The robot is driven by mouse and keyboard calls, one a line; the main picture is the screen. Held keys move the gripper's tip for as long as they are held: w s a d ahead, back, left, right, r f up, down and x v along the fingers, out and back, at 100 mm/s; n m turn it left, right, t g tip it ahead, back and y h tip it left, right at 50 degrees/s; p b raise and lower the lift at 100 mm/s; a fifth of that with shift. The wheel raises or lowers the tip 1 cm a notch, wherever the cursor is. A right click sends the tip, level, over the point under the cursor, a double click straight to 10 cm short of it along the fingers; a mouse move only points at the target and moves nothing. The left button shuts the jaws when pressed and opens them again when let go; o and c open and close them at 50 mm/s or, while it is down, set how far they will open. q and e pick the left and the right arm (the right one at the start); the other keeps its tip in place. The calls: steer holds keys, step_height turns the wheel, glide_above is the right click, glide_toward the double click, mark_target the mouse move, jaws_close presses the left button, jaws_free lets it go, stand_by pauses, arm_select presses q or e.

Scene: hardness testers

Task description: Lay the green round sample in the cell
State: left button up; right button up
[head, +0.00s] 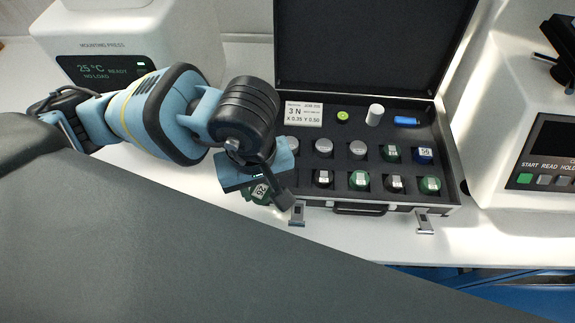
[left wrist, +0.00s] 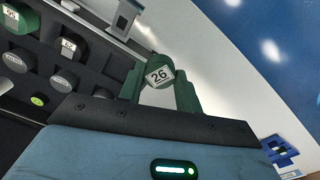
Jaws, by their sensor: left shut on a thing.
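My left gripper (head: 268,187) is shut on a green round sample (head: 256,194) with a white label, just left of the open case's front left corner. In the left wrist view the sample (left wrist: 160,73) sits between the two fingers, and its label reads 26. The black case (head: 449,170) has a dark foam insert with rows of cells holding grey, green, black and blue round samples. The case's left front part is hidden behind my gripper, so I cannot tell which cell is empty. My right gripper is not in view.
A mounting press (head: 110,50) stands at the back left, and a white tester with buttons (head: 540,150) at the right. The raised case lid (head: 370,45) stands behind the insert. Two latches (head: 297,213) project from the case front. White table surface is clear in front.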

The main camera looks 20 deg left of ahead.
arm_select(q)
steer(key=w, duration=0.2)
steer(key=w+d, duration=0.1)
steer(key=w, duration=0.2)
steer(key=w+d, duration=0.1)
steer(key=w, duration=0.1)
steer(key=shift+w+d+f, duration=0.15)
steer(key=shift+d+f, duration=0.05)
steer(key=shift+f, duration=0.15)
steer(key=shift+w+f+p, duration=0.1)
steer(key=shift+f+p, duration=0.35)
steer(key=shift+f, duration=1.3)
steer(key=shift+f, duration=0.2)
steer(key=o, duration=1)
steer(key=shift+r, duration=0.1)
step_height(320, 180, up, 12)
steer(key=shift+r, duration=0.1)
